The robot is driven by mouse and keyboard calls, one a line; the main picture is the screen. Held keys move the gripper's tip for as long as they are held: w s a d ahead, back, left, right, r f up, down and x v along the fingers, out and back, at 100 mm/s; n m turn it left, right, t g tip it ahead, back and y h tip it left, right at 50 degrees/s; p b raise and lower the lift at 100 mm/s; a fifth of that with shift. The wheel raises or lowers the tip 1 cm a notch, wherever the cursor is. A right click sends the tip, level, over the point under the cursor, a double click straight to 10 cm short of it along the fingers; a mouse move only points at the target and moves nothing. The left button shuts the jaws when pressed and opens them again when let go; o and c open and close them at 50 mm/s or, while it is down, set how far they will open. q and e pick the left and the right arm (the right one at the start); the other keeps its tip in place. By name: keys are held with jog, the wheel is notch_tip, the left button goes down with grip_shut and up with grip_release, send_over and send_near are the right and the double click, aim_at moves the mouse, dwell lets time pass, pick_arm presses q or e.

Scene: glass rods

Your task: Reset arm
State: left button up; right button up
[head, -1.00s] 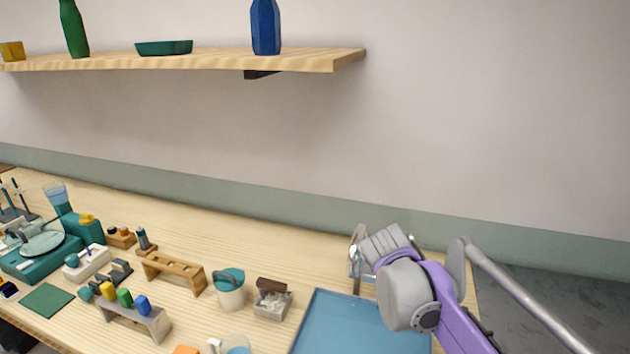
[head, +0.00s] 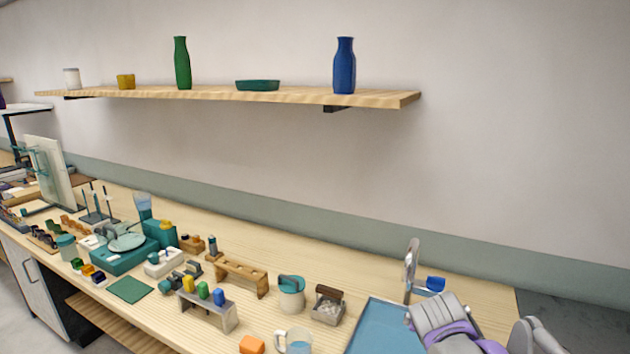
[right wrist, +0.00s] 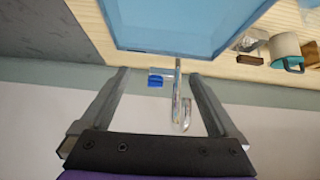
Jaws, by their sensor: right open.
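My right arm comes in at the lower right of the head view, over the right side of the blue tray or basin (head: 384,327). Its gripper fingers are not clearly visible there. In the right wrist view my right gripper (right wrist: 164,78) is open, its two fingers wide apart. Between them in that picture show a clear and metallic hooked tap (right wrist: 178,95) and a small blue piece (right wrist: 155,81). Nothing is visibly held. The tap (head: 411,268) and blue piece (head: 435,283) also show in the head view, behind the basin. My left gripper is not in view.
A shelf (head: 300,98) with bottles hangs above.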

jog(key=s+a+f+n+g+y, duration=0.1)
jog(key=s+a+f+n, duration=0.1)
jog(key=s+f, duration=0.6)
jog(key=s+a+f+n+g+y, duration=0.1)
jog(key=s+a+f, duration=0.3)
jog(key=s+f, duration=0.4)
jog(key=s+n+y, duration=0.1)
jog(key=s, duration=0.6)
jog(key=shift+n+y, duration=0.3)
jog(key=shift+n, duration=0.1)
